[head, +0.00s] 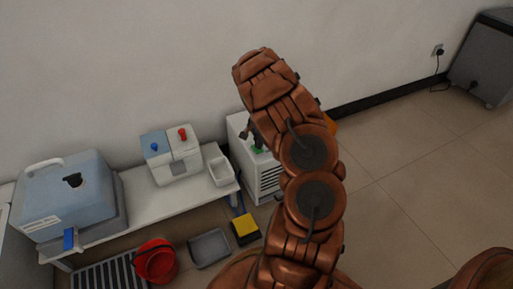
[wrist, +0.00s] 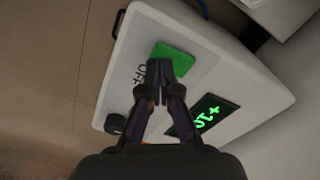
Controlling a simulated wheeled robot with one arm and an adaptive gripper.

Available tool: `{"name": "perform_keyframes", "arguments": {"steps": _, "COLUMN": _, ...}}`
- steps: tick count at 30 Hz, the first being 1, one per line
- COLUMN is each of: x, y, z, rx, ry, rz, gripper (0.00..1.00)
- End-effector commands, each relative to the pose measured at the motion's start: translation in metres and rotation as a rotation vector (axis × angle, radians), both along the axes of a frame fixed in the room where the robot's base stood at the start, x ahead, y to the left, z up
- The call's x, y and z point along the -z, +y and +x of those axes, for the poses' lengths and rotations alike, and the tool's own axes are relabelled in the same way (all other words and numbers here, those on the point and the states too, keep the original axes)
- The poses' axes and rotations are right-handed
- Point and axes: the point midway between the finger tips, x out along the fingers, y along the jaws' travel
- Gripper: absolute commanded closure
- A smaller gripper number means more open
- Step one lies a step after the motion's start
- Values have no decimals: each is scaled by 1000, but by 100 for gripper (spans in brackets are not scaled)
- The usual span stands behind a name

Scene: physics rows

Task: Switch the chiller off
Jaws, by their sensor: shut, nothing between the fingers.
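The chiller (head: 268,182) is a white box with a slatted side, standing on the floor at the right end of the bench. Its top fills the middle of the wrist view (wrist: 132,50), with a green switch (wrist: 174,57), dark lettering beside it, a black knob (wrist: 115,124) and a display (wrist: 205,117) lit with green characters. My gripper (wrist: 157,101) is shut and empty, its fingertips overlapping the near edge of the green switch in the picture. I cannot tell whether they touch it. In the head view my arm hides much of the chiller's top.
A white bench (head: 140,208) on the left holds a blue-grey machine (head: 70,195), a small box with red and blue knobs (head: 171,156) and a white tray (head: 220,172).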

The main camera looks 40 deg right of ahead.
Motion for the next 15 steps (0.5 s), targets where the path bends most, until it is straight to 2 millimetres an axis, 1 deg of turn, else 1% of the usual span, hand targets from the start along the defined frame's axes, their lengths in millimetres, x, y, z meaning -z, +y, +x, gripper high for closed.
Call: {"name": "perform_keyframes", "arguments": {"steps": 15, "x": 6, "y": 0, "z": 0, "rx": 0, "ry": 0, "rz": 0, "gripper": 100}}
